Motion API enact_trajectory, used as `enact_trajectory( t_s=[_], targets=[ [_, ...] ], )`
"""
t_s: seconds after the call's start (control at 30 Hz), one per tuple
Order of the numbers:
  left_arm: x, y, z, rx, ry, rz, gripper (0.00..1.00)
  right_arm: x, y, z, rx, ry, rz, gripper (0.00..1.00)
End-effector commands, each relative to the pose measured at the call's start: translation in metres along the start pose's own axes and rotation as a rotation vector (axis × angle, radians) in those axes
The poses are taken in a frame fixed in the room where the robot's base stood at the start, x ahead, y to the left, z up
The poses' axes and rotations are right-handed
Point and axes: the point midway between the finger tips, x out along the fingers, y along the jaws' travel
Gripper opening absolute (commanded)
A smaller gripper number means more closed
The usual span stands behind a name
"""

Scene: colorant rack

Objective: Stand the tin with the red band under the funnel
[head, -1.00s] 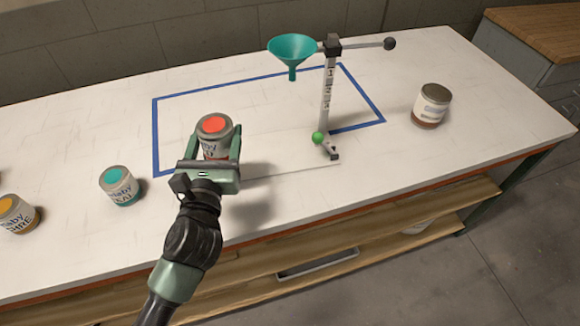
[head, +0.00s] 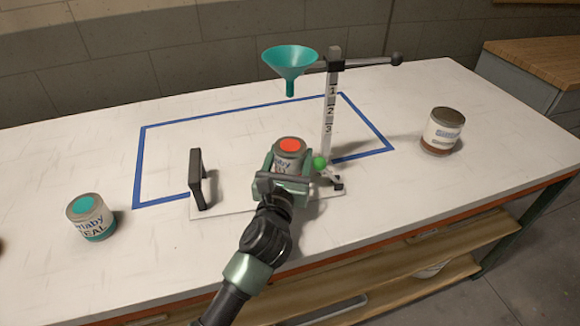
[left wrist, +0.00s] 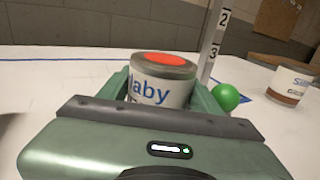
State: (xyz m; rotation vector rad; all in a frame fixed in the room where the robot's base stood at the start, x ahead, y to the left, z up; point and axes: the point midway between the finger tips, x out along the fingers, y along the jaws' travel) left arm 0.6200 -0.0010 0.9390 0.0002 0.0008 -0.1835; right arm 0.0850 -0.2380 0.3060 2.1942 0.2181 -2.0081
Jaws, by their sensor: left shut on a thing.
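The tin with the red top (head: 290,146) is held between the fingers of my left gripper (head: 287,168), which is shut on it. It also shows in the left wrist view (left wrist: 160,85), upright, with its lower part hidden by the gripper. The teal funnel (head: 290,63) hangs from the stand's arm, above and behind the tin in the head view. The stand's numbered post (head: 329,110) rises just behind and to the right of the tin. Whether the tin touches the base plate cannot be told. My right gripper is not in view.
A green ball (head: 320,162) sits low on the stand, close to the gripper's right side. A dark upright plate (head: 198,180) stands left of the gripper. A teal-topped tin (head: 90,217) is at the left, a brown-banded jar (head: 441,131) at the right. Blue tape (head: 138,170) outlines an area.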

Motion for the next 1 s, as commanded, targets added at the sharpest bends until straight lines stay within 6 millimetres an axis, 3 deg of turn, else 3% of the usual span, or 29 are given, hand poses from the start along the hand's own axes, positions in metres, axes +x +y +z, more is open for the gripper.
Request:
enact_trajectory(
  t_s=[0.03,0.13,0.53,0.57,0.63,1.0],
  targets=[
    [0.000,0.000,-0.012,-0.001,0.001,0.001,0.17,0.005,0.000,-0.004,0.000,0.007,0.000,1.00],
    [0.000,0.000,-0.021,-0.001,0.000,0.001,0.17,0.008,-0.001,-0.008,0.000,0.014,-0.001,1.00],
    [0.000,0.000,-0.025,0.000,-0.002,0.001,0.17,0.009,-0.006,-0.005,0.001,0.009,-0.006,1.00],
    [0.000,0.000,-0.026,0.000,-0.001,0.001,0.67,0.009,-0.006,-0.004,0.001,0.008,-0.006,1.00],
    [0.000,0.000,-0.026,0.000,-0.001,0.001,0.86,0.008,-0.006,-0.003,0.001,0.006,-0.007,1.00],
    [0.000,0.001,-0.021,0.000,-0.002,0.000,0.86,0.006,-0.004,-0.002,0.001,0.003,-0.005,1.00]
  ],
)
